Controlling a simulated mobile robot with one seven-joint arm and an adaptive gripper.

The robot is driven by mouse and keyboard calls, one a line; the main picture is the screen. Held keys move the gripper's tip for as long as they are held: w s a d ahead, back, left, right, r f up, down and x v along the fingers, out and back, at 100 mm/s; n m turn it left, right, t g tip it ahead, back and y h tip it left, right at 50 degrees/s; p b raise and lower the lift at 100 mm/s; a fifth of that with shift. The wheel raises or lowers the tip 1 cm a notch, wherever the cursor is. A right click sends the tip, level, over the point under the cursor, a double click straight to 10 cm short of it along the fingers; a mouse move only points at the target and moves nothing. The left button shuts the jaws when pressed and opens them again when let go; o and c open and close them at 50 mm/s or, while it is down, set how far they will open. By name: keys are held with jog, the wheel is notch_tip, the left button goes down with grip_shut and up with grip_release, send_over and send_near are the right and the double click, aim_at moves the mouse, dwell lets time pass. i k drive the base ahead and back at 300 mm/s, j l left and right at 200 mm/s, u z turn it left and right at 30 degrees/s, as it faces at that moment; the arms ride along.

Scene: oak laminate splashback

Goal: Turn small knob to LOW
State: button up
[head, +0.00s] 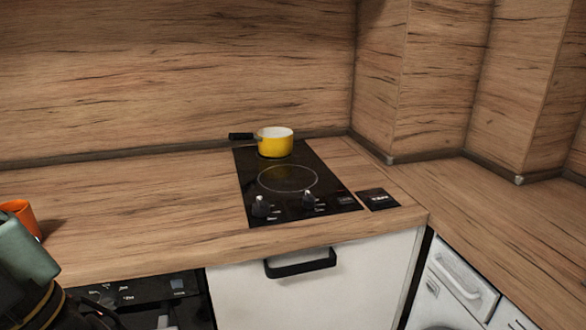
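A black two-zone hob (245,180) is set into the wooden worktop. Two grey knobs stand near its front edge, a left knob (261,206) and a right knob (309,200). Small white markings lie by each knob but are too small to read, so I cannot tell which knob is the small one or where either points. Part of my arm shows at the bottom left, well apart from the knobs. My gripper's fingertips are not visible.
A yellow pot (275,143) stands at the back of the hob, its dark handle pointing left. A small black panel (378,199) lies right of the hob. An orange object (22,216) is at the far left. Worktop (150,205) between it and the hob is clear.

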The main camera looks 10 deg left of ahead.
aim_at(309, 200)
jog(key=i+j, duration=0.15)
jog(key=j, duration=0.2)
jog(key=i+j+u, duration=0.15)
jog(key=j, duration=0.2)
jog(key=i+j, duration=0.2)
jog(key=j, duration=0.15)
